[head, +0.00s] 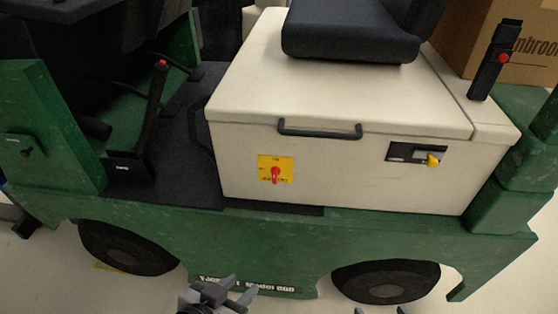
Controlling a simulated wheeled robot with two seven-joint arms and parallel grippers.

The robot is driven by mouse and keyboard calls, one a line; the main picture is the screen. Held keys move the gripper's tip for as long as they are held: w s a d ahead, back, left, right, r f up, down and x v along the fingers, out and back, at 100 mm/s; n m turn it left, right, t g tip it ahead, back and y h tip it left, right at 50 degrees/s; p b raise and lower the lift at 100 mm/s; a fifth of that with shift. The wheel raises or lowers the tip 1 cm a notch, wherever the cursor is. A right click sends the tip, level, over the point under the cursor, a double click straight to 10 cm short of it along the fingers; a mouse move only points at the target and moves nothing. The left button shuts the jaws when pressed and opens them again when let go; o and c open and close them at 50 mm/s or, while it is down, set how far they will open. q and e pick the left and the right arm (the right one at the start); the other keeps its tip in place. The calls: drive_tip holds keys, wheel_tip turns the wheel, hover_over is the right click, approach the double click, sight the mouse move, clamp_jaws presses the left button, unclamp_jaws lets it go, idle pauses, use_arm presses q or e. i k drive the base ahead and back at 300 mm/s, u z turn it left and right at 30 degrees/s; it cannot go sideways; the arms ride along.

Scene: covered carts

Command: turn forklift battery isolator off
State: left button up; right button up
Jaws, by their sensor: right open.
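The battery isolator is a red rotary knob (275,175) on a square yellow plate (263,161), on the side of the forklift's cream battery box (340,170). The red knob looks upright; the small lettering around it cannot be read. My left gripper (240,287) is at the bottom edge, below the isolator and in front of the green chassis. Its two fingers are apart, with nothing between them, and it does not touch the knob. My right gripper (380,310) shows only its fingertips at the bottom edge, spread apart and empty, to the right of the left one.
A black handle (320,131) sticks out above the isolator. A black panel with a yellow latch (432,159) is to its right. The green chassis (290,235) and wheels (387,282) stand below. A black lever with a red tip (155,105) rises at left. The box front is unobstructed.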

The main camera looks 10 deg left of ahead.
sight(274, 171)
drive_tip(key=z, duration=1.55)
drive_tip(key=k, duration=1.15)
drive_tip(key=u, duration=1.75)
drive_tip(key=i, duration=0.5)
drive_tip(key=z, duration=0.1)
